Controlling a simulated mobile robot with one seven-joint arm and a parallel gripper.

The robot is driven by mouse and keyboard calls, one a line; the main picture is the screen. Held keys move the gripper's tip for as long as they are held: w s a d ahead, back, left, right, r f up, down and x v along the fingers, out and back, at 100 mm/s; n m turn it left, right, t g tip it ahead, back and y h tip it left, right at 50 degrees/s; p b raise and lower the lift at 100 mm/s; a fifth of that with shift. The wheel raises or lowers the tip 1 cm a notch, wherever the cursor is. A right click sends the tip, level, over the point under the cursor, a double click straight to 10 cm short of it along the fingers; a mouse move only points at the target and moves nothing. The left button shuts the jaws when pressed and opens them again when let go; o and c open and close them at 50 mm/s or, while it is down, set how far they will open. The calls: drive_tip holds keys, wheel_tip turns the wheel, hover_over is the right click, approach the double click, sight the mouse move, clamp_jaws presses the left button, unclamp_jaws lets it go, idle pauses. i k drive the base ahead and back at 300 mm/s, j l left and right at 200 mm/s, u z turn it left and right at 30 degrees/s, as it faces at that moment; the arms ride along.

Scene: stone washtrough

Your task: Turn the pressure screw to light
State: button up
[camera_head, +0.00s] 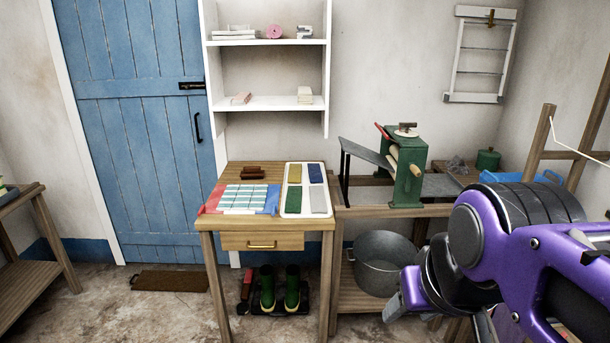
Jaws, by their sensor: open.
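A green press (411,175) with pale rollers stands on the bench right of the centre. On its top is a small pale round disc with a dark bar across it, which looks like the pressure screw (406,130). Its markings are too small to read, so its setting cannot be told. A red handle (382,132) sticks up at the press's left. My purple arm comes in from the lower right. My gripper (401,298) is low, below and in front of the press, apart from it. It is open; its fingers show only in part, and nothing is seen in them.
A grey metal tub (383,264) sits on the lower shelf beneath the press. A wooden table (268,242) to the left bears tiles and a colour tray (305,214). Green boots (280,290) stand under it. A wooden rack (538,150) rises at the right.

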sight(407, 125)
drive_tip(key=i+z, duration=0.5)
drive_tip(key=i, duration=0.35)
drive_tip(key=i+l+u, duration=0.15)
drive_tip(key=i, duration=0.3)
drive_tip(key=l, duration=0.1)
